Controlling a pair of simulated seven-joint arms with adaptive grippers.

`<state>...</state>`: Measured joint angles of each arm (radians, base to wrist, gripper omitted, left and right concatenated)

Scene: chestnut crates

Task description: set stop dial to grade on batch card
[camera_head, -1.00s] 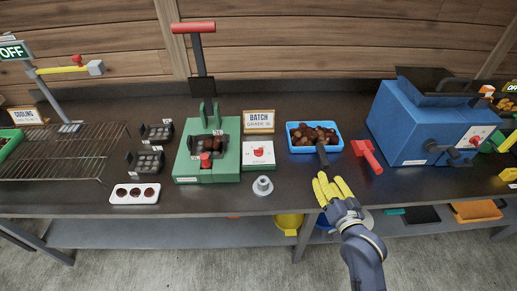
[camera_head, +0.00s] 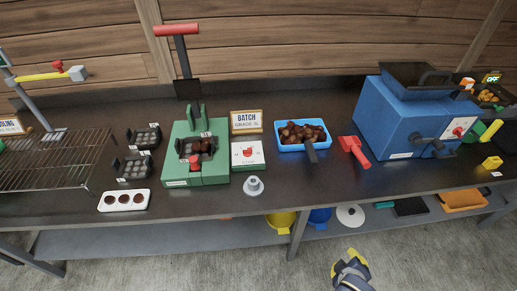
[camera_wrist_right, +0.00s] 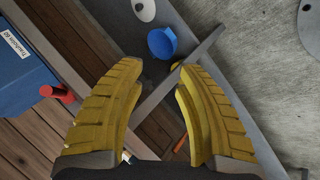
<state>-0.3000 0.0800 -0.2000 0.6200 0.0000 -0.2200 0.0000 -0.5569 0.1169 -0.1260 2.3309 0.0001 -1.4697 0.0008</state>
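The batch card (camera_head: 247,122) stands in a wooden frame behind the middle of the worktop; its lower line reads "GRADE" with a final character too small to be sure of. In front of it is a white square plate (camera_head: 240,161) with a red marking, beside the green press (camera_head: 215,172). The press has a red knob (camera_head: 195,161). The blue machine (camera_head: 400,118) carries another red dial (camera_head: 458,131). I cannot tell which is the stop dial. My right gripper (camera_head: 351,266) is low, in front of the bench; its yellow fingers (camera_wrist_right: 158,68) are apart and empty. My left gripper is out of view.
A blue tray (camera_head: 279,133) of chestnuts with a scoop, a red-handled tool (camera_head: 353,150) and a grey knob-like piece (camera_head: 253,187) lie on the worktop. A wire rack (camera_head: 50,165) is at left. Bins and a blue bowl (camera_wrist_right: 162,43) sit on the lower shelf.

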